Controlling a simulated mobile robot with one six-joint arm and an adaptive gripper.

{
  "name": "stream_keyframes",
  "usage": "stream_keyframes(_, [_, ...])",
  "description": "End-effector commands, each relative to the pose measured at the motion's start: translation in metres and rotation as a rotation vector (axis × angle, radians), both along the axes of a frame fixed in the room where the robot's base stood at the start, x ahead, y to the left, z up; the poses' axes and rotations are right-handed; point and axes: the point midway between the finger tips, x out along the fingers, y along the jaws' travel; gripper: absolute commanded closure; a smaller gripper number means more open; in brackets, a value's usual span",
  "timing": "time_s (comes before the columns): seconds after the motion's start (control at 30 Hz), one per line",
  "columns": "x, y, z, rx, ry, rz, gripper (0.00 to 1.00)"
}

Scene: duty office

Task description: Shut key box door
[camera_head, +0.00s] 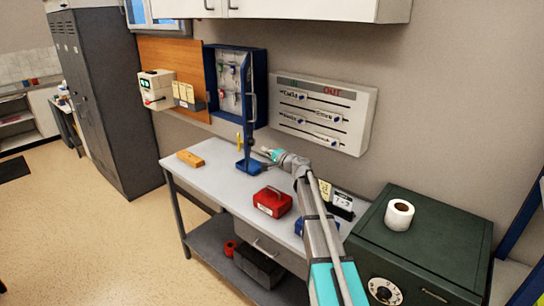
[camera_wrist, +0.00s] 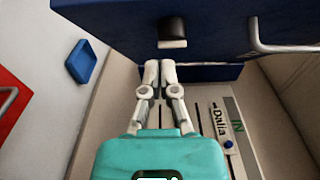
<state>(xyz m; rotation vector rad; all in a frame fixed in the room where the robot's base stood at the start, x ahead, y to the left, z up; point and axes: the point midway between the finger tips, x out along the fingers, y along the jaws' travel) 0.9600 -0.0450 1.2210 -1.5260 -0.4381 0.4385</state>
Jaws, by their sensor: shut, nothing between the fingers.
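The blue key box (camera_head: 209,72) hangs on the wall with its inside and several hanging keys showing. Its door (camera_head: 261,85) stands open on the right side, seen nearly edge-on. In the wrist view the door's blue face (camera_wrist: 220,22) fills the top, with a black knob-like part (camera_wrist: 173,30) and a silver handle (camera_wrist: 280,48). My gripper (camera_head: 265,151) is below the door, over the back of the desk. In the wrist view my gripper (camera_wrist: 160,66) has its fingertips together and empty, just below the black part; contact with the door cannot be told.
The IN/OUT board (camera_head: 362,112) is on the wall right of the door. The grey desk (camera_head: 215,180) below holds a blue tray (camera_head: 249,167), a red cash box (camera_head: 272,201) and a wooden block (camera_head: 190,158). A green safe (camera_head: 435,235) stands right.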

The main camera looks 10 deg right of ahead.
Motion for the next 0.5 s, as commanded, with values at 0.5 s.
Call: stream_keyframes(0.5, [0.016, 0.042, 0.000, 0.000, 0.000, -0.001, 1.00])
